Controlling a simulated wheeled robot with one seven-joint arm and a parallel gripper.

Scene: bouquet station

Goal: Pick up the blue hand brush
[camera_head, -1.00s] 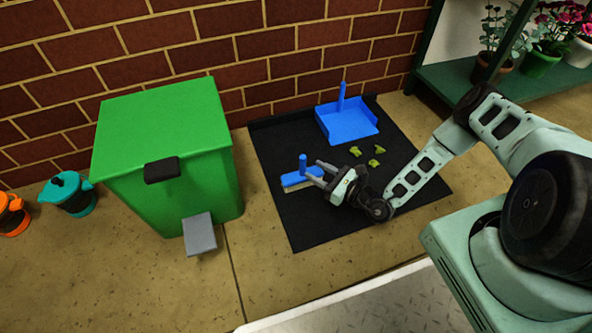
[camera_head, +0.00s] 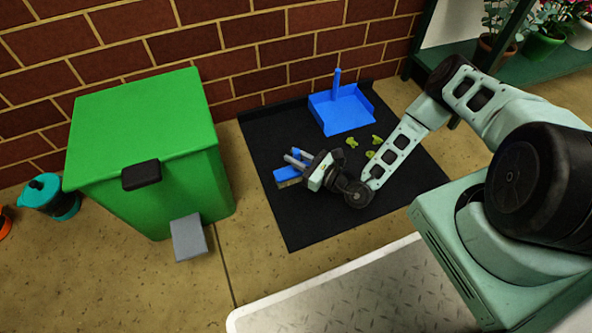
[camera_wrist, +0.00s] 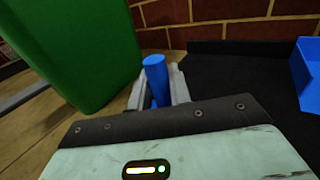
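In the wrist view the blue handle (camera_wrist: 156,78) rises between the fingers, one on each side. The fingers look apart and I see no clear grip; whether either touches the handle is hard to tell. The brush's lower part is hidden behind my gripper there.
A blue dustpan (camera_head: 342,112) stands at the back of the mat, with several yellow-green scraps (camera_head: 371,148) in front of it. A green pedal bin (camera_head: 150,150) stands left of the mat, its grey pedal (camera_head: 188,238) jutting forward. A brick wall closes the back.

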